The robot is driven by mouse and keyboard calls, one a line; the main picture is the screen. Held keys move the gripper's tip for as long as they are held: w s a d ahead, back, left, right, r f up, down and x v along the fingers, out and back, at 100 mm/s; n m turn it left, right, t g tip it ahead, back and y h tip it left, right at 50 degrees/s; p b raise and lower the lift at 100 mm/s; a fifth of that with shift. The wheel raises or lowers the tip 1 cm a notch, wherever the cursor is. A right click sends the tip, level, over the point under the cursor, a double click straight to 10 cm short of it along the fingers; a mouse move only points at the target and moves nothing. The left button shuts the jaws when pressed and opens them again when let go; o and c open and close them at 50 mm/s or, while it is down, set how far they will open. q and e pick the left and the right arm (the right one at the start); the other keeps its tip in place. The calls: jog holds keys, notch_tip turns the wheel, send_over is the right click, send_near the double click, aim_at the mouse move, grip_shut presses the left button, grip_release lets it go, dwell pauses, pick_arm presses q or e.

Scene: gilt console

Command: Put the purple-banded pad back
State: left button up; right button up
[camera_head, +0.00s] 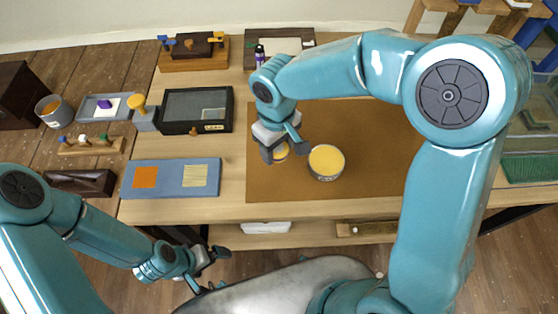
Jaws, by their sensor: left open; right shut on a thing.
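My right gripper (279,149) is shut on a small round yellow-faced thing (282,153), over the brown mat (380,130). Fingers cover much of it, and I make out no purple band on it. A round tin (326,163) with yellow content stands just right of the gripper. A small purple thing (105,104) lies on a white piece in the grey tray (88,114) at the left. A dark bottle (260,56) with a purple band stands at the back. My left gripper (212,271) is open and empty, low in front of the table.
A blue board (200,163) with orange and yellow patches lies left of the mat. Behind it are a dark framed box (198,111) and a yellow-topped knob (137,101). A grey pot (54,111) and a wooden rack (90,146) stand far left. The mat's right part is clear.

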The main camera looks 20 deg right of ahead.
aim_at(278, 169)
notch_tip(278, 169, down, 7)
jog(key=shift+r, duration=0.1)
jog(key=shift+s, duration=0.1)
jog(key=o, duration=0.6)
jog(key=shift+f+b, duration=0.2)
jog(key=shift+b, duration=0.1)
jog(key=o, duration=0.4)
jog(key=shift+r, duration=0.1)
